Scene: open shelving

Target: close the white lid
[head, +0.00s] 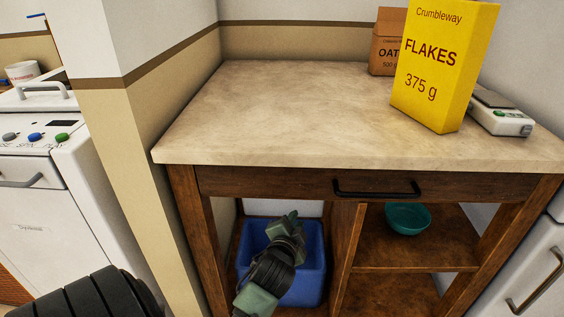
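A white lid (38,98) with a raised bar handle shows at the left edge, on top of a white appliance (35,190) with coloured knobs. The picture edge cuts it off, and I cannot tell whether it is fully down. My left gripper (283,224) is far to the right of the lid, low in front of the counter, over a blue bin. Its fingers are seen end-on and close together, so their opening is unclear. My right gripper is out of view.
The wooden counter (270,100) holds a yellow flakes box (440,65), a brown oat box (385,45) and a white scale (500,118). Below are the blue bin (312,285) and a teal bowl (408,220). A wall end (125,140) stands between counter and appliance.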

